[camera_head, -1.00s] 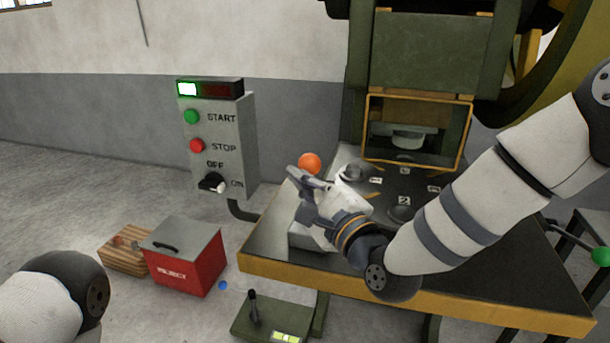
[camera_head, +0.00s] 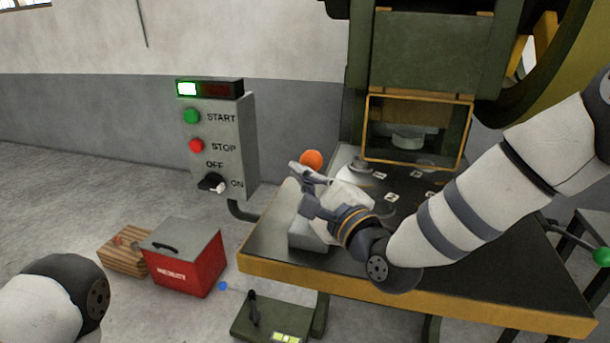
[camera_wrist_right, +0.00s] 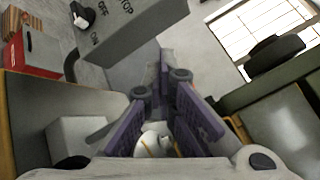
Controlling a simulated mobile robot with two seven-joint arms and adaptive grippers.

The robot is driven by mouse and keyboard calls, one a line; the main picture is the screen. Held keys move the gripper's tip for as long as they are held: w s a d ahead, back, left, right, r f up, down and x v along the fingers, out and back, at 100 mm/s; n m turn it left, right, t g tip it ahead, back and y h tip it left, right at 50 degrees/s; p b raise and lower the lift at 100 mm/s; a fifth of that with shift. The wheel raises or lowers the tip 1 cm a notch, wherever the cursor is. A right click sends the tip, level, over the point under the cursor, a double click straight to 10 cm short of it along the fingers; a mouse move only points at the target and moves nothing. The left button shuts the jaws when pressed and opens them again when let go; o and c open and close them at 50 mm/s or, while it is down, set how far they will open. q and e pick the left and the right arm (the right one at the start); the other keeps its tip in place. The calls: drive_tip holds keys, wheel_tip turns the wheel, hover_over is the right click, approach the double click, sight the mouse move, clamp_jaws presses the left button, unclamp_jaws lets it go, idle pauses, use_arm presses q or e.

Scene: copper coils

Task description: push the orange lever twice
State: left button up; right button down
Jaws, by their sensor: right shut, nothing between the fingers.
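The orange lever's round knob (camera_head: 311,159) shows in the head view at the left back part of the press table, just behind my right gripper. Its shaft is hidden behind the gripper. My right gripper (camera_head: 300,168) is shut and empty, its fingers pointing left just in front of the knob; I cannot tell whether they touch it. In the right wrist view the purple-padded fingers (camera_wrist_right: 168,95) fill the middle, and I cannot make out the orange knob there. My left gripper is out of view; only part of my left arm shows at the lower left.
The press table (camera_head: 420,294) carries a dark plate with numbered marks. A grey control box (camera_head: 222,140) with a lit green lamp stands at the left. A red bin (camera_head: 187,268) and a wooden crate (camera_head: 124,252) sit on the floor. A green-knobbed handle (camera_head: 601,256) is at right.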

sight(312, 162)
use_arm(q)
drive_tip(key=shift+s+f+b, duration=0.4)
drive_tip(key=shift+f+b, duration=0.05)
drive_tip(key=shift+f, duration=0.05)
use_arm(e)
drive_tip(key=shift+w+d+r, duration=0.15)
drive_tip(key=shift+w+d, duration=0.1)
drive_tip(key=shift+w, duration=0.4)
drive_tip(key=shift+w+d+r, duration=0.2)
drive_tip(key=shift+w, duration=0.5)
drive_tip(key=shift+w+d+r, duration=0.15)
drive_tip(key=shift+w+d, duration=0.1)
drive_tip(key=shift+w, duration=0.4)
idle(1.2)
idle(0.3)
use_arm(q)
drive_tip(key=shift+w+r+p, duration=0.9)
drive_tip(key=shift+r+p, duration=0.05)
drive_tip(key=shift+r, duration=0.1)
use_arm(e)
drive_tip(key=s+a+f, duration=0.1)
drive_tip(key=s+a, duration=0.1)
drive_tip(key=s, duration=0.5)
drive_tip(key=shift+a+f, duration=0.15)
drive_tip(key=shift+f, duration=0.2)
drive_tip(key=shift+s, duration=0.15)
